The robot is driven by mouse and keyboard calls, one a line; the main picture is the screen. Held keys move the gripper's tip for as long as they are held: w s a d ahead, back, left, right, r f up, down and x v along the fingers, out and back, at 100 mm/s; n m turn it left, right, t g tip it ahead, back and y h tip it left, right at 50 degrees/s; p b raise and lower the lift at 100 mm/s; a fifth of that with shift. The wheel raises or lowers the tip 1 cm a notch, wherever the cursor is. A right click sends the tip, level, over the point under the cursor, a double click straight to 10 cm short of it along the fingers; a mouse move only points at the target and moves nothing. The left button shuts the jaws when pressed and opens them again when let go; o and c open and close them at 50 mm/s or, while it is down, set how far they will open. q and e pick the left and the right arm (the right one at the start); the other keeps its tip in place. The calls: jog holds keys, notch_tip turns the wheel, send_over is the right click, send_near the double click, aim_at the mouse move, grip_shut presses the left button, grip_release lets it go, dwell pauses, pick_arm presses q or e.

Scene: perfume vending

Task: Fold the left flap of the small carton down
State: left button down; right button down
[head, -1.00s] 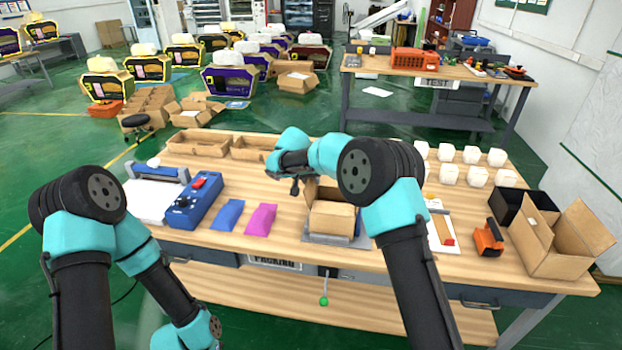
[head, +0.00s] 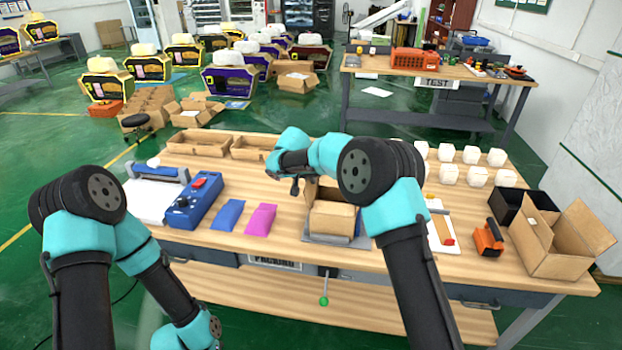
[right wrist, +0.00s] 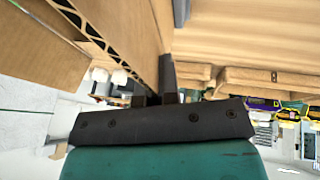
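The small carton (head: 332,222) is an open brown cardboard box on a grey plate near the table's front edge. My right forearm partly covers its right side. In the right wrist view, brown cardboard with a corrugated edge (right wrist: 92,32) is close to my right gripper. My right gripper (head: 294,188) is at the carton's left side, pointing down. Its dark fingers (right wrist: 167,72) appear together, beside a cardboard panel (right wrist: 162,25). I cannot tell whether they touch it. The left flap is hard to make out in the head view. My left arm is bent low at the left, its gripper out of frame.
Left of the carton lie a magenta pouch (head: 261,219), a blue pouch (head: 228,214) and a blue device (head: 193,202). An orange tape dispenser (head: 488,240) and a larger open carton (head: 560,245) are at the right. White items stand behind. The table between the pouches and carton is clear.

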aim_at(316, 186)
jog(key=shift+d, duration=0.15)
jog(key=shift+s+d+r+m+t+y, duration=0.15)
jog(key=shift+d+m+t+y, duration=0.3)
jog(key=shift+y, duration=0.65)
jog(key=shift+s+d+f+m+t+y, duration=0.2)
jog(key=shift+d+y, duration=0.3)
jog(key=shift+y, duration=0.5)
jog(key=shift+s+d+f+m+t+y, duration=0.1)
jog(key=shift+d+t+y, duration=0.25)
jog(key=shift+y, duration=0.65)
jog(key=shift+d, duration=0.15)
jog(key=c, duration=1.3)
grip_release()
jog(key=shift+c, duration=0.2)
jog(key=shift+r, duration=0.1)
jog(key=v, duration=1.7)
jog(key=shift+r, duration=0.15)
jog(key=shift+d, duration=0.1)
